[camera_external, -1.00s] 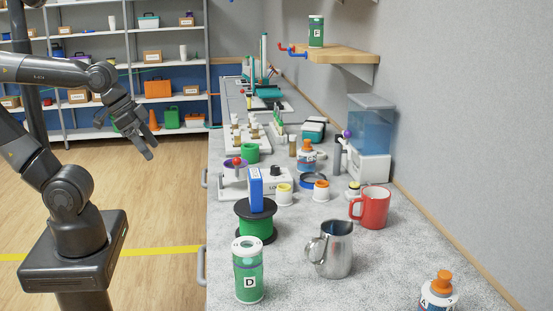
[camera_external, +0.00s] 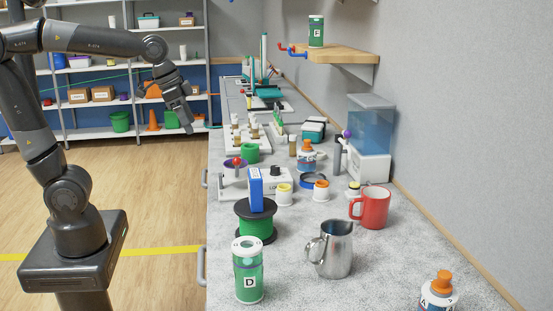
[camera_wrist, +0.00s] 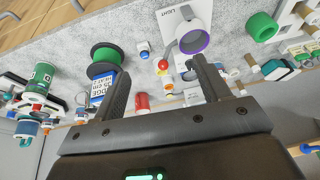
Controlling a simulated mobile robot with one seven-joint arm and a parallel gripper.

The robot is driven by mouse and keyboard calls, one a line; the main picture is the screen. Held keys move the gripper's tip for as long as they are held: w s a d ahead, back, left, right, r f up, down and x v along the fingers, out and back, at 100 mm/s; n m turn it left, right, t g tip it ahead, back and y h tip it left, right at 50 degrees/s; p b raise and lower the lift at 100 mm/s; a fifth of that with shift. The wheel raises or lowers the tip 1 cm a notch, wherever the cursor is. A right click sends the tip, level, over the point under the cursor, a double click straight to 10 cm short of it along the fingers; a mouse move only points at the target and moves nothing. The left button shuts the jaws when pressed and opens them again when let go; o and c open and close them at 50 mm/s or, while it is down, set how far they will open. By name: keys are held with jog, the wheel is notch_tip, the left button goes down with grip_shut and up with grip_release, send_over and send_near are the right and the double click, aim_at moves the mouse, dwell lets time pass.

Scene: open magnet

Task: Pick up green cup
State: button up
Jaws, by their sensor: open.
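A small green cup (camera_external: 250,153) stands on the counter behind the white device; it also shows at the upper right of the wrist view (camera_wrist: 263,26). My gripper (camera_external: 188,116) is open and empty, in the air left of the counter and apart from the cup. In the wrist view my two fingers (camera_wrist: 161,68) have a clear gap between them, and the green cup lies beyond and to the right of the right finger.
A green canister (camera_external: 249,284), green spool (camera_external: 256,227), metal pitcher (camera_external: 335,250), red mug (camera_external: 374,207) and blue box (camera_external: 256,190) crowd the near counter. A white device with a purple ring (camera_wrist: 194,41) stands near the cup. A wall shelf (camera_external: 345,55) juts out above.

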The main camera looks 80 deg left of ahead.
jog(key=w+a+g, duration=0.2)
jog(key=w+a, duration=0.6)
jog(key=w, duration=0.1)
jog(key=g, duration=0.2)
send_near(250, 152)
jog(key=a, duration=0.4)
jog(key=shift+h, duration=0.3)
jog(key=f, duration=0.4)
jog(key=w+f, duration=0.1)
jog(key=f, duration=0.1)
jog(key=shift+s+f, duration=0.15)
jog(key=shift+f, duration=1.2)
jog(key=shift+s+f, duration=0.1)
jog(key=shift+f, duration=1.25)
jog(key=shift+c, duration=0.4)
jog(key=c, duration=0.6)
jog(key=shift+c, duration=0.4)
